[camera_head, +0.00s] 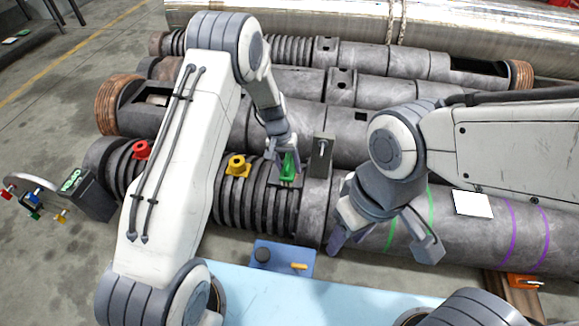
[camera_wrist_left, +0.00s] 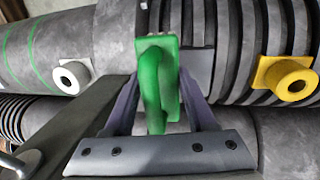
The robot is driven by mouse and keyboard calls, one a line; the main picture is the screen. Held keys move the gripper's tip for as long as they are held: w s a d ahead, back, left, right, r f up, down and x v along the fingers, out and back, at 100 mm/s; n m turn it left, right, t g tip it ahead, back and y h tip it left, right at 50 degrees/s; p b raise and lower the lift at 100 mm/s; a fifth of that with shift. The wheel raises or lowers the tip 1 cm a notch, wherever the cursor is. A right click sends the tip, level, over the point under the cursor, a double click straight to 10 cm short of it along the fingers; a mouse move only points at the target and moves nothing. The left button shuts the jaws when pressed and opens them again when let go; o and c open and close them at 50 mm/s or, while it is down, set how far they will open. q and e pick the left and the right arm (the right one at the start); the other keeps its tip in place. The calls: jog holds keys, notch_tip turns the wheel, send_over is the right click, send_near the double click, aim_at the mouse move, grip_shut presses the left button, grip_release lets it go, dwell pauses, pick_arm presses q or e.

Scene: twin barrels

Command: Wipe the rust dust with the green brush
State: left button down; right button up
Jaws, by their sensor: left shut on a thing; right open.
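The green brush (camera_head: 288,167) is between the fingers of my left gripper (camera_head: 284,160), over the ribbed part of the nearest barrel (camera_head: 320,208). In the left wrist view the brush's green handle (camera_wrist_left: 158,85) stands between the two fingers of the left gripper (camera_wrist_left: 160,110), which is shut on it. The brush's underside is hidden, so I cannot tell whether it touches the barrel. I cannot make out any rust dust clearly. My right gripper (camera_head: 385,240) is open and empty over the smooth part of the nearest barrel.
A red knob (camera_head: 141,150) and a yellow knob (camera_head: 238,166) sit on the near barrel. A dark upright block (camera_head: 321,155) stands right of the brush. A blue box (camera_head: 283,259) lies in front. More barrels lie behind. A black box (camera_head: 88,195) stands at left.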

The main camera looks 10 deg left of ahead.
aim_at(288, 156)
pick_arm(q)
jog(key=shift+w+r+p, duration=0.1)
jog(key=shift+r+p, duration=1)
jog(key=shift+r, duration=0.65)
